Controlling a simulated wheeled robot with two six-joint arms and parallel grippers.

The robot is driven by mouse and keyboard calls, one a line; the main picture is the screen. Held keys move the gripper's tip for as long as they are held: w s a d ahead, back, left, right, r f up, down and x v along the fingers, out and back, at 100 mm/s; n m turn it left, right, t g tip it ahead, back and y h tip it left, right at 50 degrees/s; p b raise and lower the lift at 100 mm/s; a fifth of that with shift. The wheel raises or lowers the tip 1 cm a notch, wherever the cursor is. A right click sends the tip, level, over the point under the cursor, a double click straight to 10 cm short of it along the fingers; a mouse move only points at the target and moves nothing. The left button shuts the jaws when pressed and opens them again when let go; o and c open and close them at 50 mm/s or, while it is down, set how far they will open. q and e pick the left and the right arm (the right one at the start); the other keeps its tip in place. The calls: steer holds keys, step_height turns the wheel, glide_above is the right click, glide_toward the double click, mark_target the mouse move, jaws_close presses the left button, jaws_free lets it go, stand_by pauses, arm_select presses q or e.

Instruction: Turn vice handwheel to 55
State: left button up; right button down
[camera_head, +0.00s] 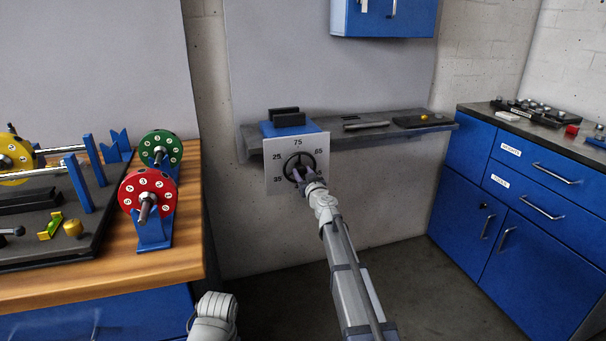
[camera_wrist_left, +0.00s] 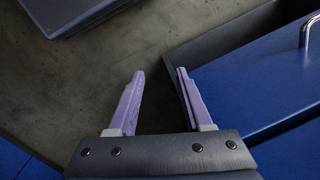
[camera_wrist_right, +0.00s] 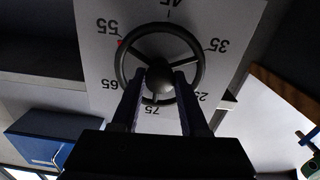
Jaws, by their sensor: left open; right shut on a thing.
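The dark handwheel (camera_wrist_right: 160,70) sits on a white dial plate (camera_wrist_right: 95,75) under the blue vice (camera_head: 288,127). In the right wrist view the dial is upside down, with 45, 35, 25, 75, 65 and 55 around the wheel. A small red mark (camera_wrist_right: 120,42) shows at the wheel's rim beside 55. My right gripper (camera_head: 301,173) is shut on the handwheel, its fingers on either side of the hub; exact contact is dark. In the head view my arm hides the dial's lower right. My left gripper (camera_wrist_left: 158,85) is open and empty above the floor.
A grey shelf (camera_head: 390,136) carries the vice and small tools. A wooden bench (camera_head: 180,262) at left holds red (camera_head: 148,190) and green (camera_head: 161,149) discs on stands. Blue cabinets (camera_head: 520,190) stand at right. The floor between them is clear.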

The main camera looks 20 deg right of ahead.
steer(key=shift+s, duration=0.1)
steer(key=shift+c, duration=2.1)
jaws_free()
steer(key=s, duration=0.7)
steer(key=shift+s, duration=0.35)
steer(key=shift+d, duration=0.15)
